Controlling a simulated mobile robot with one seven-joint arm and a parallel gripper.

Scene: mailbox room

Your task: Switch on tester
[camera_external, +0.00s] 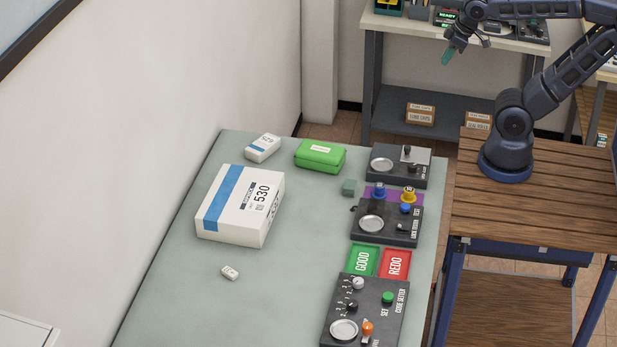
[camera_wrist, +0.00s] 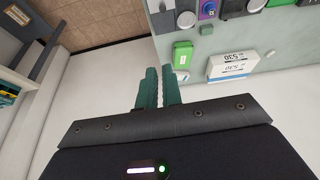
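The lock tester (camera_external: 387,224) is a dark box with a round metal plate, a blue button (camera_external: 405,208) and a black switch (camera_external: 403,227). It stands on the right side of the grey-green table in the external view. The switch's exact setting is too small to read. My gripper (camera_external: 447,57) is high above and behind the table, far from the tester.
A code setter (camera_external: 368,311) and green and red trays (camera_external: 364,261) stand in front of the tester. Another dark device (camera_external: 399,166) and blue and yellow pieces (camera_external: 409,195) are behind it. A white box (camera_external: 240,205) and green case (camera_external: 320,156) lie left. Open table lies between.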

